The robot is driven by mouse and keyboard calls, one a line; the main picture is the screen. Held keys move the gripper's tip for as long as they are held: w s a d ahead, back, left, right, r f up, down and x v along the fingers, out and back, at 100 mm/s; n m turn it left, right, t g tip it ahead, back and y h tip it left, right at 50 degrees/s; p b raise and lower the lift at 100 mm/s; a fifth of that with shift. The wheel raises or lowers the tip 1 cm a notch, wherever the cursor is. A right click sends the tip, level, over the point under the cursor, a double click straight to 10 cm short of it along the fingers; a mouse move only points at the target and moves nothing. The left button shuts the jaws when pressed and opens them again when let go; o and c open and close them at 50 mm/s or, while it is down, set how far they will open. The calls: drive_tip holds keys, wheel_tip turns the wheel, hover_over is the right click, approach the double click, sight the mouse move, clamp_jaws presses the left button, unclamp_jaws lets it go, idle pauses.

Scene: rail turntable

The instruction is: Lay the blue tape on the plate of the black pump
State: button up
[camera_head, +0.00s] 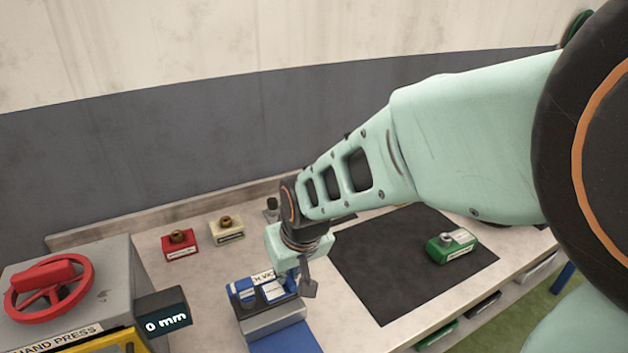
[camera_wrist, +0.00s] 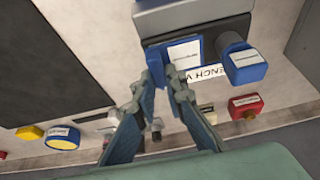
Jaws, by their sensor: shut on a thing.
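My gripper (camera_head: 302,278) points down over the vice at the front left of the bench. In the wrist view its fingers (camera_wrist: 161,78) come together at a blue piece with a white label, which I take for the blue tape (camera_wrist: 184,55); they look shut on its edge. In the head view the blue tape (camera_head: 273,291) seems to be at the vice, beside the fingers, partly hard to separate from it. A small dark-topped piece (camera_head: 271,206), possibly the black pump, stands behind my wrist, partly hidden; its plate cannot be made out.
The grey and blue bench vice (camera_head: 272,321) is directly below. A hand press (camera_head: 75,300) stands at left. Red (camera_head: 180,246) and cream (camera_head: 227,231) blocks with brass knobs stand at the back. A green block (camera_head: 452,246) lies on the black mat (camera_head: 385,285), otherwise largely clear.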

drive_tip(key=shift+f, duration=0.25)
drive_tip(key=o, duration=0.8)
drive_tip(key=shift+o, duration=0.2)
drive_tip(key=shift+r, duration=0.15)
